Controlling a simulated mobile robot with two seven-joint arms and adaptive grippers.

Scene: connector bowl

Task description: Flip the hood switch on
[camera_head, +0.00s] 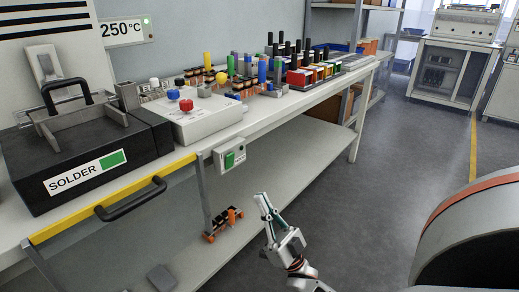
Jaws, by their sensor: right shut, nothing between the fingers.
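A small pale switch box (229,156) with a green part hangs at the front edge of the workbench. Its lettering is too small to read. A grey switch-like fitting (45,64) is on the wall at the left, behind the solder box. I cannot tell which of the two is the hood switch, nor the position of either. My right gripper (262,199) is shut and empty. It is in front of the bench, lower in the picture than the switch box and apart from it. My left gripper is not in view.
The black solder box (85,165) stands on the bench (255,122) at the left, above a yellow-edged front with a black handle (131,200). A white box with coloured knobs (203,122) and many connectors stand further along. Grey floor (390,170) is clear at the right.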

